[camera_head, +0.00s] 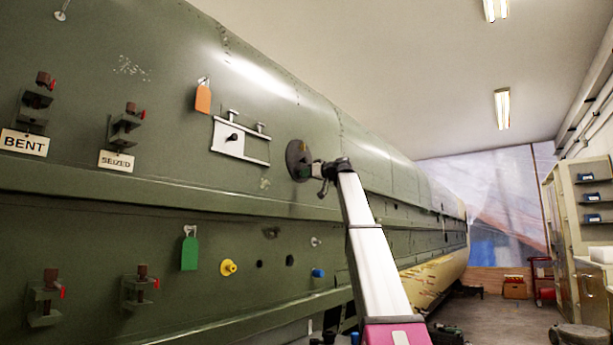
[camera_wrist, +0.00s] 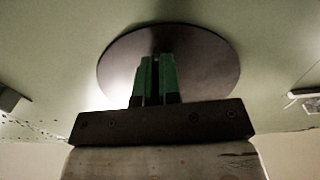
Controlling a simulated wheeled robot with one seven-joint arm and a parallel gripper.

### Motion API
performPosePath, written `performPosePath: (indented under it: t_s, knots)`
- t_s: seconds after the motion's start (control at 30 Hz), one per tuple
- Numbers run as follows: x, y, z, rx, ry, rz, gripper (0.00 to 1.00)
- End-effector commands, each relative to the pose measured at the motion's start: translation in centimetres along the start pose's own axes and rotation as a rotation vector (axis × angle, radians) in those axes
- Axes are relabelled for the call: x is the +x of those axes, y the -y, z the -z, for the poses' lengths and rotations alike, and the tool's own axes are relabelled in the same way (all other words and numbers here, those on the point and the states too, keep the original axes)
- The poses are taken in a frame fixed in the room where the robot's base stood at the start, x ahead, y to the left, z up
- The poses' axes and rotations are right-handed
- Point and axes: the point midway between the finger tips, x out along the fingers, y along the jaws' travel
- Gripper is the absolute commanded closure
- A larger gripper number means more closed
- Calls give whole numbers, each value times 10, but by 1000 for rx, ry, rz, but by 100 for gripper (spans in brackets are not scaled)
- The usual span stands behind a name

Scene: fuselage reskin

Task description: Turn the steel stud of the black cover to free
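The black cover (camera_head: 298,160) is a round dark disc on the green fuselage side. It fills the upper middle of the wrist view (camera_wrist: 205,62). My gripper (camera_head: 313,168) is right at the cover in the head view. In the wrist view, its two green fingers (camera_wrist: 157,62) stand close together at the middle of the disc, with a narrow gap between them. The tip of the steel stud (camera_wrist: 157,54) shows faintly between the fingertips; the rest is hidden by the fingers. The fingers appear shut on it.
Left of the cover is a silver plate (camera_head: 240,140) with pins, and an orange tag (camera_head: 203,98). Clamps labelled BENT (camera_head: 24,142) and SEIZED (camera_head: 116,161) hang further left. Below are a green tag (camera_head: 189,250), a yellow knob (camera_head: 228,267) and a blue knob (camera_head: 319,272).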

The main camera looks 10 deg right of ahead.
Motion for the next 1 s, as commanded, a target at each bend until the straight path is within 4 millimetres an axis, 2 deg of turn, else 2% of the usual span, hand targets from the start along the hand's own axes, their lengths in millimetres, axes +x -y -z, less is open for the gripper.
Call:
performPosePath:
  t_s: [0.03,0.1,0.47,0.57,1.0]
  knots:
    - [0,1,0,0,0,1,89]
    - [0,1,0,0,0,1,69]
    - [-5,0,0,1,0,0,69]
    - [-16,1,-1,0,0,0,69]
    - [-92,1,-1,0,0,0,69]
